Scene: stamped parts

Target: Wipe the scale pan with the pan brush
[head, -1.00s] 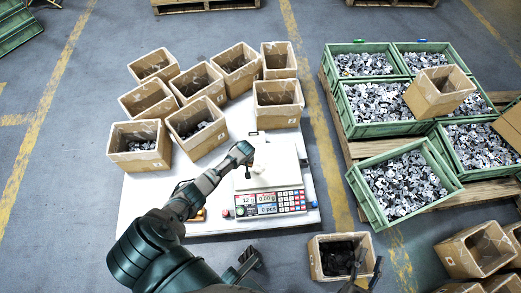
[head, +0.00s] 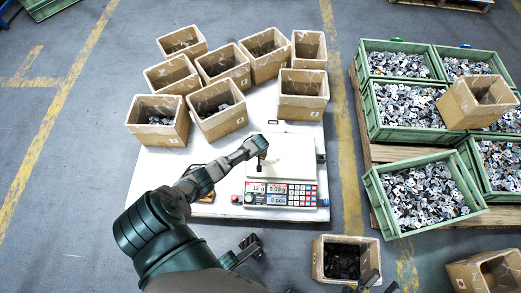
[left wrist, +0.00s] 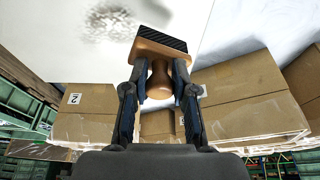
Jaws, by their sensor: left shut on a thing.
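The scale (head: 280,190) stands on the white table, and its pale pan (head: 290,160) faces up. My left gripper (head: 260,145) is over the left part of the pan. In the left wrist view the left gripper (left wrist: 160,85) is shut on the wooden handle of the pan brush (left wrist: 160,45), which has dark bristles. A grey speckled smudge (left wrist: 110,20) shows on the white surface beside the brush. I cannot tell whether the bristles touch the pan. My right gripper (head: 380,283) is at the bottom edge, partly cut off, with its fingers apart and nothing seen between them.
Several cardboard bins (head: 222,65) crowd the table (head: 150,190) behind and left of the scale. A bin with dark parts (head: 345,240) stands in front at the right. Green crates of stamped parts (head: 375,190) stand at the right beyond a yellow floor line.

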